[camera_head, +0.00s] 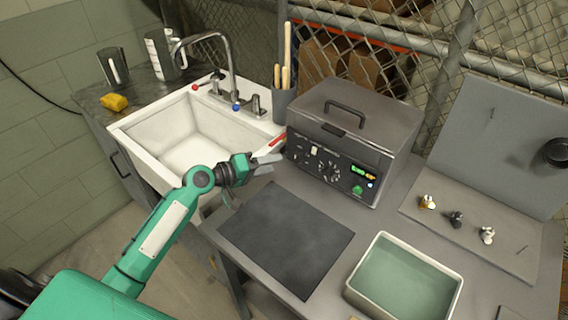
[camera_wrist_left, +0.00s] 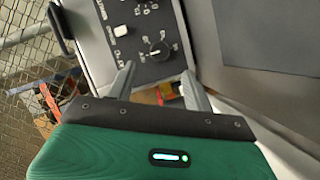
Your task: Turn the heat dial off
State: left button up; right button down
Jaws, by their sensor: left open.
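The grey heater unit (camera_head: 350,128) stands on the bench with a dark front panel. The panel carries a left dial (camera_head: 303,158) and a right dial (camera_head: 330,171); their labels are too small to read, so I cannot tell which is the heat dial. My left gripper (camera_head: 268,164) is open and empty, just left of the panel. In the left wrist view its fingers (camera_wrist_left: 158,72) point at the panel, with the nearer dial (camera_wrist_left: 158,50) just beyond the gap between the tips. The second dial (camera_wrist_left: 144,8) is at the top edge. My right gripper is out of view.
A white sink (camera_head: 190,135) with a faucet lies left of the unit. A dark mat (camera_head: 285,238) lies flat in front, and a tray of greenish liquid (camera_head: 405,280) stands at right. A cup of wooden sticks (camera_head: 284,103) stands behind my gripper.

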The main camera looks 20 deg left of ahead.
pick_arm(q)
jog(key=b+v, duration=0.1)
jog(key=v, duration=0.5)
jog(key=shift+s+a+r, duration=0.15)
jog(key=shift+s+a, duration=0.1)
jog(key=shift+s, duration=0.1)
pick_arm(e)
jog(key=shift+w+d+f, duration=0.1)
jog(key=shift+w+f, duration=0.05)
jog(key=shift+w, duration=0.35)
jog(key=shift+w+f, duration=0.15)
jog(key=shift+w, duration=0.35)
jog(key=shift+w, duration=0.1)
